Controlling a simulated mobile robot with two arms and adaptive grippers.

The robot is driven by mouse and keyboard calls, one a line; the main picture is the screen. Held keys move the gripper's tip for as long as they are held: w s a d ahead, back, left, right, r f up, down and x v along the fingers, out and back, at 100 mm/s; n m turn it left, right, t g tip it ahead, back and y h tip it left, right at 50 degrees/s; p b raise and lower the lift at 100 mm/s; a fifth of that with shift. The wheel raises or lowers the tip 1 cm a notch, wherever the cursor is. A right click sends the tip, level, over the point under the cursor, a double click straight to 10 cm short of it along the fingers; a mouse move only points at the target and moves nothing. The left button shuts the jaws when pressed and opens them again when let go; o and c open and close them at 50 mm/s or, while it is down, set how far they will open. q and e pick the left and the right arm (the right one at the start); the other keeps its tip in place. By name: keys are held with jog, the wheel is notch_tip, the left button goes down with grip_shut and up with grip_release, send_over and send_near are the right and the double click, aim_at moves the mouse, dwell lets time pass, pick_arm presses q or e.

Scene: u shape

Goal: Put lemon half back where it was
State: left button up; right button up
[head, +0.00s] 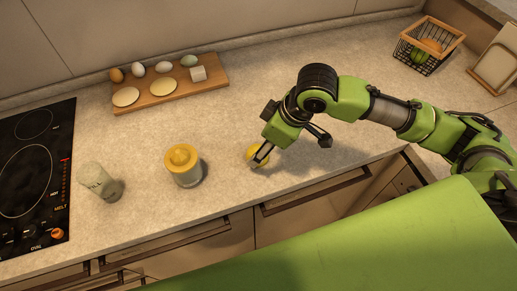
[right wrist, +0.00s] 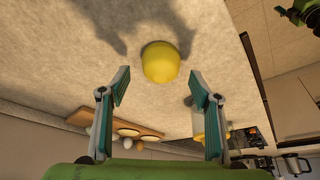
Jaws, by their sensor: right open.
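A yellow lemon half (head: 252,152) rests on the counter, right of the juicer in the head view and partly hidden there by a finger of my right gripper. In the right wrist view the lemon half (right wrist: 160,62) lies just beyond and between the fingertips. My right gripper (right wrist: 159,88) is open and empty, with a finger on each side of its line to the lemon half. It also shows in the head view (head: 293,148), low over the counter. My left gripper is not in view.
A juicer with a yellow top (head: 183,165) and a glass shaker (head: 100,184) stand left of the lemon half. A wooden board (head: 205,80) with eggs lies behind. A black hob (head: 38,170) is far left, a wire basket (head: 428,47) far right. The counter's front edge is near.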

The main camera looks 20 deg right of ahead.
jog(key=v, duration=0.9)
